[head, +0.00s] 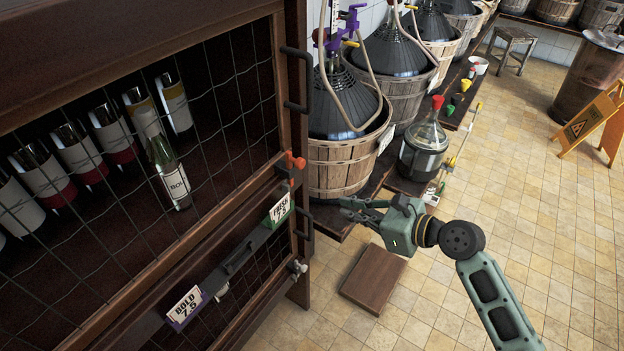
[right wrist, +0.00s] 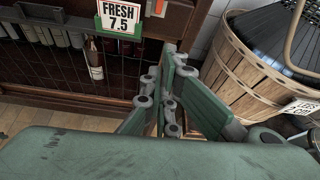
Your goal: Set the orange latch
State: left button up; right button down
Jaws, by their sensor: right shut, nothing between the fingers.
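The orange latch (head: 292,161) sits on the cabinet's right post, between the upper mesh door (head: 225,95) and the lower one. A bit of orange also shows at the top of the right wrist view (right wrist: 158,7), right of the FRESH 7.5 card (right wrist: 119,16). My right gripper (head: 347,208) is right of the cabinet post and lower in the picture than the latch, pointing left. Its fingers (right wrist: 166,98) are shut and empty, apart from the latch. My left gripper is in neither view.
A brown wooden block (head: 373,279) lies on the tiles. Black door handles (head: 297,80) stick out from the cabinet.

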jog(key=w+a+r+p, duration=0.3)
jog(key=w+a+r, duration=0.1)
jog(key=a, duration=0.4)
jog(key=shift+w+a+m+y, duration=0.3)
jog(key=shift+a+y, duration=0.1)
notch_tip(320, 180, up, 4)
jog(key=p, duration=0.5)
jog(key=shift+w, duration=0.15)
dwell(0.4)
